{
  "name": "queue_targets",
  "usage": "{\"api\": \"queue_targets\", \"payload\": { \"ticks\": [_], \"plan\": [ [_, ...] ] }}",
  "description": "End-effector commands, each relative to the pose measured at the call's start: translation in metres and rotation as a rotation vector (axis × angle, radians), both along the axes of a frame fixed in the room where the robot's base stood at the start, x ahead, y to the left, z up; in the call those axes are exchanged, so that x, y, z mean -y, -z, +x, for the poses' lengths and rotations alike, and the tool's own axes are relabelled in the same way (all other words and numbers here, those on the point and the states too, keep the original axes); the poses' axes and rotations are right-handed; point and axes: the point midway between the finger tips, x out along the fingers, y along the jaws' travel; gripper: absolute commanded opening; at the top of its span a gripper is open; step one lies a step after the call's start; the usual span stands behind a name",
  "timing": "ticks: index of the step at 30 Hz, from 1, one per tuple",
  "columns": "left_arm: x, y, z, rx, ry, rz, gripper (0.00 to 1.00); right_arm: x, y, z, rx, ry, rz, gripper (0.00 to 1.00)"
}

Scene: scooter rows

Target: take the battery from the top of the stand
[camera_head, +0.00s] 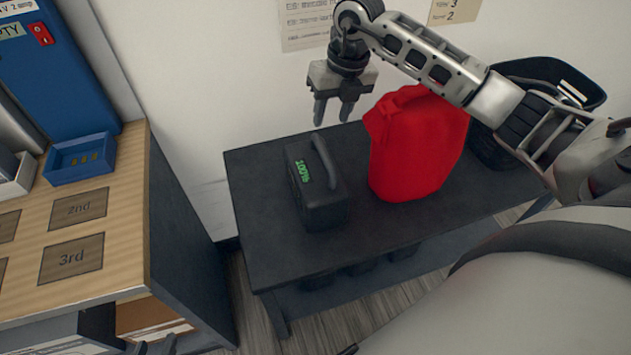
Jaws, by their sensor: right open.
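The battery (322,205) is a black box with a top handle and a green "100%" display. It stands upright on the top of the dark stand (262,240), left of a red container. My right gripper (334,112) is open and empty, pointing down. It appears above and behind the battery, apart from it, near the wall. What seem to be the fingertips of my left gripper (152,347) just show at the bottom edge, low beside the wooden-topped bench. The rest of it is cut off, so its opening is unclear.
A red container (418,150) stands right of the battery, below my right arm. A black basket-like thing (550,82) is behind that arm. A wooden-topped bench (120,225) at left holds a blue tray (80,160). The stand's left front top is clear.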

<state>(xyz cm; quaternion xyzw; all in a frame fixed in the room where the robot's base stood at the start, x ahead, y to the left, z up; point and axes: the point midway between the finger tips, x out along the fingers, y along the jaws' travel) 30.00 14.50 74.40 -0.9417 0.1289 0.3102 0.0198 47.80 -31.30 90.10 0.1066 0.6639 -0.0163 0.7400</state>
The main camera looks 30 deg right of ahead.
Motion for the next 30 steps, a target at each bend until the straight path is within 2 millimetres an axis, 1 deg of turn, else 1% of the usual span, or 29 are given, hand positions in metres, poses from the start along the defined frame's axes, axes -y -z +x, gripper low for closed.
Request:
{"api": "queue_targets", "payload": {
  "ticks": [1, 3, 7, 9, 14, 17, 20, 24, 27, 30],
  "plan": [
    [0.0, -0.001, 0.0, 0.0, 0.001, 0.002, 0.36, -0.003, 0.012, 0.0, -0.006, -0.001, 0.003, 0.41],
    [0.0, -0.001, 0.0, 0.0, 0.0, 0.002, 0.36, -0.004, 0.027, 0.002, -0.004, 0.0, 0.004, 0.41],
    [0.0, -0.001, 0.0, -0.001, 0.001, 0.003, 0.36, -0.007, 0.048, 0.005, -0.002, -0.001, 0.003, 0.41],
    [0.0, -0.001, 0.0, -0.003, 0.001, 0.004, 0.36, -0.008, 0.056, 0.006, -0.001, -0.002, 0.004, 0.41],
    [-0.001, 0.0, -0.001, -0.005, 0.0, 0.005, 0.36, -0.009, 0.064, 0.007, 0.0, -0.003, 0.003, 0.41],
    [-0.001, -0.003, -0.001, -0.006, 0.0, 0.005, 0.36, -0.011, 0.076, 0.005, -0.003, -0.002, 0.005, 0.41],
    [-0.001, -0.005, -0.001, -0.007, 0.0, 0.006, 0.36, -0.013, 0.092, 0.004, -0.004, -0.002, 0.006, 0.41],
    [-0.001, -0.003, -0.001, -0.008, -0.003, 0.006, 0.36, -0.015, 0.109, 0.008, -0.001, -0.003, 0.005, 0.41],
    [-0.001, -0.003, -0.001, -0.007, -0.006, 0.003, 0.36, -0.015, 0.114, 0.008, 0.002, -0.003, 0.003, 0.41],
    [0.0, -0.003, 0.0, -0.006, -0.008, 0.001, 0.36, -0.015, 0.114, 0.008, 0.002, -0.003, 0.003, 0.41]
  ]
}}
